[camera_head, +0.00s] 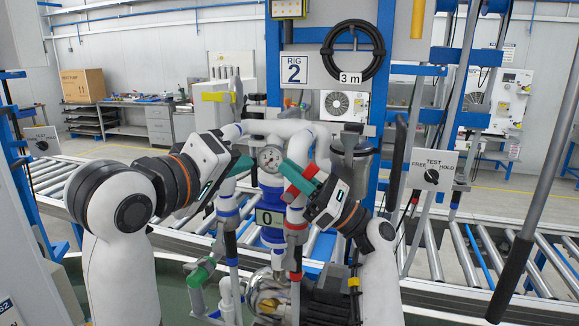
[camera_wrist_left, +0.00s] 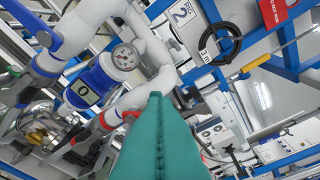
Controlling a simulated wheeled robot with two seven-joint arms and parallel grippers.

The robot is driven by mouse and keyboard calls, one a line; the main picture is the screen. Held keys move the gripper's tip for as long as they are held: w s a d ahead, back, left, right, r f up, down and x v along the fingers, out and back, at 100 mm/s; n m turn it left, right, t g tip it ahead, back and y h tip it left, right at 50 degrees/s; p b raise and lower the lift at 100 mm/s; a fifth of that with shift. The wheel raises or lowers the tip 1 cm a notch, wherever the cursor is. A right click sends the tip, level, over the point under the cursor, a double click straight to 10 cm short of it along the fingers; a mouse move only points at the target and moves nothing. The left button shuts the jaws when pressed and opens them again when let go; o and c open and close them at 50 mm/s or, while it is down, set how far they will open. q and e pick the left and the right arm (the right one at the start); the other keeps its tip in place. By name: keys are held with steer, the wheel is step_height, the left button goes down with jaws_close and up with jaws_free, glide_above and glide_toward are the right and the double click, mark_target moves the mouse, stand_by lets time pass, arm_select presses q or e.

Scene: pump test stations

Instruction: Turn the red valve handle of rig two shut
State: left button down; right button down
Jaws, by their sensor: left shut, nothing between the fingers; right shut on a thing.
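The red valve handle (camera_head: 298,177) of rig two sits on the white pipe right of the round gauge (camera_head: 270,158). My right gripper (camera_head: 310,172) has its teal fingers shut on this handle, partly hiding it. My left gripper (camera_head: 246,162) is shut and empty, left of the gauge and apart from the handle. In the left wrist view its teal fingers (camera_wrist_left: 158,135) are together in front of the pipes. The gauge (camera_wrist_left: 125,57) and blue housing (camera_wrist_left: 88,88) with a 0 label show there too. The rig sign (camera_head: 293,69) reads RIG 2.
A green handle (camera_head: 201,272) is low at the left. A TEST selector panel (camera_head: 433,172) marked FREE and HOLD stands at the right. A coiled black hose (camera_head: 353,51) hangs above. A roller conveyor (camera_head: 450,262) runs behind the rig. White pipes crowd the space between my grippers.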

arm_select(q)
steer(key=w+d+f, duration=0.3)
steer(key=w+d, duration=0.3)
steer(key=d, duration=0.2)
steer(key=shift+w, duration=0.3)
